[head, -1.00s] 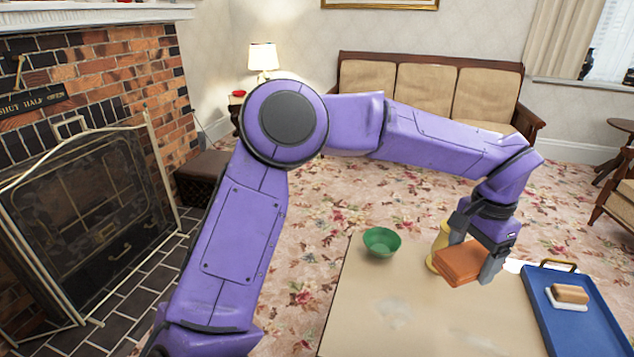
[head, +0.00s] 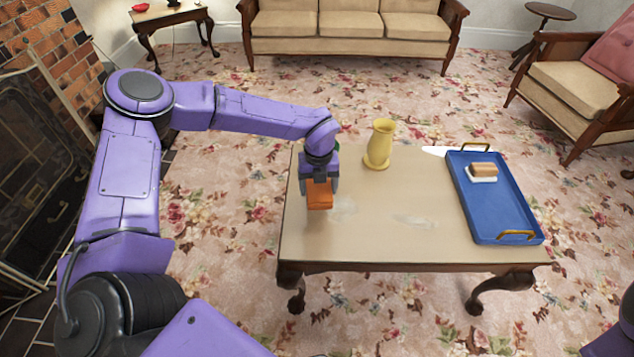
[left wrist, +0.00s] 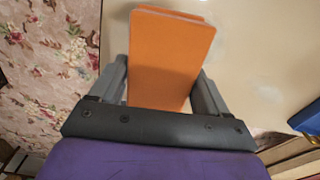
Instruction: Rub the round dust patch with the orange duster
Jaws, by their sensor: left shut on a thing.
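My left gripper (head: 319,186) is shut on the orange duster (head: 319,197), over the left part of the table (head: 390,250). The duster also fills the middle of the left wrist view (left wrist: 170,55), between the two fingers. I cannot tell whether it touches the tabletop. A pale, roughly round dust patch (head: 345,205) lies just right of the duster, perhaps partly hidden by it. A second, more elongated pale patch (head: 414,221) lies further right. My right gripper is not in view.
A yellow vase (head: 380,145) stands upright at the table's back. A green bowl (head: 337,147) is mostly hidden behind my left gripper. A blue tray (head: 490,212) with a tan-and-white block (head: 483,170) lies at the right. The table's front middle is clear.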

